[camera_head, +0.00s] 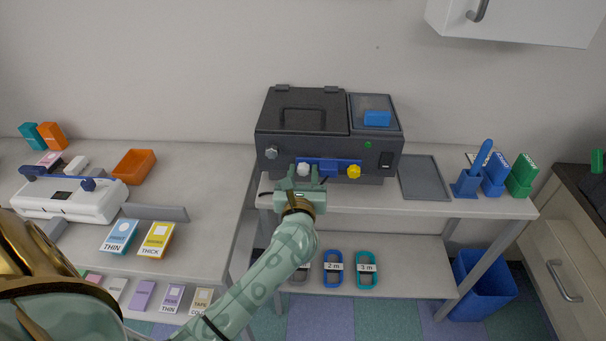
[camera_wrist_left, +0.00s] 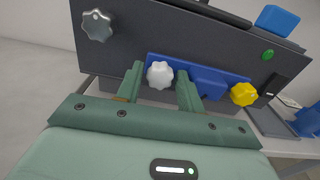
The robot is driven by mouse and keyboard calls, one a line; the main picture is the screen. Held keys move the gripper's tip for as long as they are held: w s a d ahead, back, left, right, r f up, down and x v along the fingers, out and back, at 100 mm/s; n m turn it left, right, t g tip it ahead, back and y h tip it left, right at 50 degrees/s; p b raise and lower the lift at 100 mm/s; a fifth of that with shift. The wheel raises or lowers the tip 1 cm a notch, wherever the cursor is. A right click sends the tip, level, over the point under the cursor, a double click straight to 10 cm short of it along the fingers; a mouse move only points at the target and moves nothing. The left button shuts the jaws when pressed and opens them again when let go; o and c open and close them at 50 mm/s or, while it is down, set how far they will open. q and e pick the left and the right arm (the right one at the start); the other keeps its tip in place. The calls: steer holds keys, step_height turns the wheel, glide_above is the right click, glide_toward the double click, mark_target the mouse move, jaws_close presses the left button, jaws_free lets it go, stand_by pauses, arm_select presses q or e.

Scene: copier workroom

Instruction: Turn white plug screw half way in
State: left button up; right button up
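The white plug screw (camera_head: 303,169) is a lobed knob on the blue bar (camera_head: 330,165) along the front of the dark grey machine (camera_head: 300,115). My left gripper (camera_head: 308,181) is right in front of it. In the left wrist view the white plug screw (camera_wrist_left: 160,75) shows between the two open fingertips of my left gripper (camera_wrist_left: 160,78), with a narrow gap on each side. I cannot tell how deep the fingers reach around it. A yellow knob (camera_wrist_left: 243,94) sits at the bar's right end. A grey knob (camera_wrist_left: 97,25) is up left. My right gripper is not in view.
The machine stands on a grey table (camera_head: 430,207) with a dark tray (camera_head: 424,177) and blue and green holders (camera_head: 520,176) to its right. A left counter (camera_head: 205,170) holds a white device (camera_head: 70,200), card packs and an orange bin (camera_head: 134,166).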

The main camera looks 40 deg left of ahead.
arm_select(q)
steer(key=c, duration=0.7)
